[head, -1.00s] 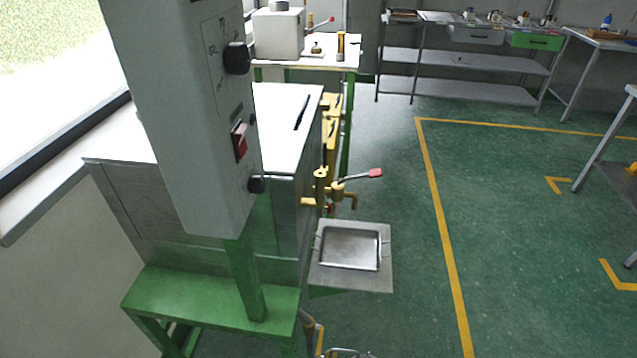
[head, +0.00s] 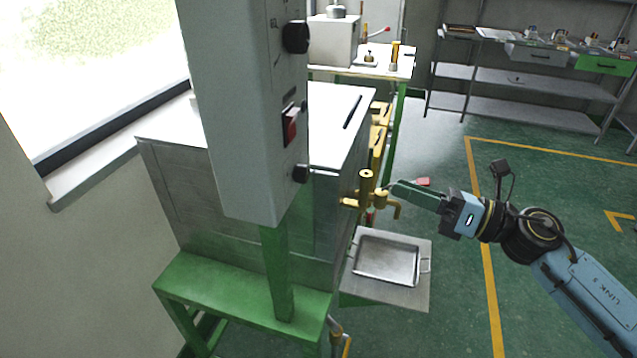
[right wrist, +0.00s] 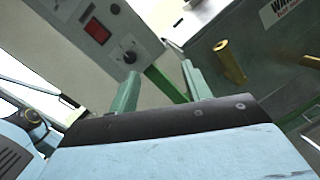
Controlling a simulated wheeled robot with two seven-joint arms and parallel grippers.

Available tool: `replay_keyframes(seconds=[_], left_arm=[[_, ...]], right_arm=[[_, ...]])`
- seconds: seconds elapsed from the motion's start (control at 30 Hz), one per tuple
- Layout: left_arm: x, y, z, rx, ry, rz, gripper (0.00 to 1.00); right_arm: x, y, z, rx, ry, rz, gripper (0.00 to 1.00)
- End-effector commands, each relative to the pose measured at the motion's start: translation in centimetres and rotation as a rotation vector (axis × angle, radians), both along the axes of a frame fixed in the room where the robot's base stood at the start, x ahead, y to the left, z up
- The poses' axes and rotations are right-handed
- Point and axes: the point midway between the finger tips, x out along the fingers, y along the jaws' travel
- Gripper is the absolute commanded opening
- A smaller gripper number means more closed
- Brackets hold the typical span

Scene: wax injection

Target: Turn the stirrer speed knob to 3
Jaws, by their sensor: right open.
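The grey control box (head: 235,110) stands upright on a green post at left centre of the head view. It carries a large black upper knob (head: 296,37), a red rocker switch (head: 290,127) and a small black lower knob (head: 301,173). I cannot read which is the stirrer speed knob or its setting. In the right wrist view a black knob (right wrist: 130,56) on the box sits just beyond the left fingertip. My right gripper (head: 393,189) is open and empty, right of the box and apart from it; its green fingers also show in the wrist view (right wrist: 160,70). My left gripper is not in view.
A steel tank (head: 215,185) with a white top stands behind the box. Brass valves (head: 367,190) with a red-tipped lever are close to my right fingertips. A metal tray (head: 423,266) sits on a shelf below. The green floor at right is clear.

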Motion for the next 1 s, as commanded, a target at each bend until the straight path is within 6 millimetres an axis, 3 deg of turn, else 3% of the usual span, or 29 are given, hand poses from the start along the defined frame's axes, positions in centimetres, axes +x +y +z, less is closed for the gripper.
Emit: replay_keyframes(seconds=[0.1, 0.27, 0.47, 0.8, 1.0], left_arm=[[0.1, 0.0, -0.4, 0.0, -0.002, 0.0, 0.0], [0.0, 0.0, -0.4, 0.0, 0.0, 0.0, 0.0], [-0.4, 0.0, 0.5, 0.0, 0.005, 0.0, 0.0], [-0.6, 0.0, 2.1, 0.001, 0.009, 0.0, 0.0], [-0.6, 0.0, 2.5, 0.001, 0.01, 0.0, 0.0]], right_arm=[[-2.9, 1.7, 2.4, -0.152, -0.198, 0.108, 0.48], [-4.3, 2.9, 3.4, -0.224, -0.294, 0.159, 0.48], [-3.5, 5.6, 3.7, -0.222, -0.299, 0.163, 0.48], [-1.2, 12.3, 3.7, -0.22, -0.294, 0.159, 0.48], [-0.5, 14.6, 3.5, -0.221, -0.293, 0.158, 0.48]])
